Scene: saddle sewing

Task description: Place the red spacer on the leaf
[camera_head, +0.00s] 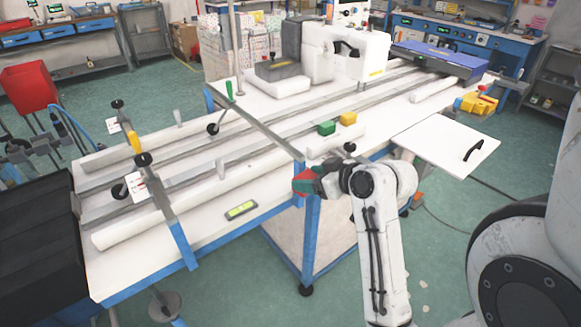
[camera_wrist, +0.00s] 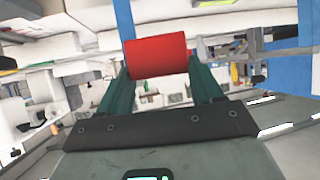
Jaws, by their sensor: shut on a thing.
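A red spacer (camera_wrist: 157,58), a short cylinder, is held crosswise between the two green fingers of my gripper (camera_wrist: 160,66) in the wrist view. In the head view my gripper (camera_head: 312,181) is beside the table's front edge, near a blue leg, with red showing at its tip. The white leaf (camera_head: 440,142), a flat panel with a black handle, extends from the front right of the table. My gripper is left of the leaf and apart from it. The leaf's top looks bare apart from the handle.
A green block (camera_head: 326,128) and a yellow block (camera_head: 348,118) are on the white table (camera_head: 262,195) behind my gripper. A green-yellow level (camera_head: 240,210) lies at its front left. Long rails and a white sewing machine (camera_head: 350,50) occupy the table. A yellow clamp (camera_head: 475,104) is beyond the leaf.

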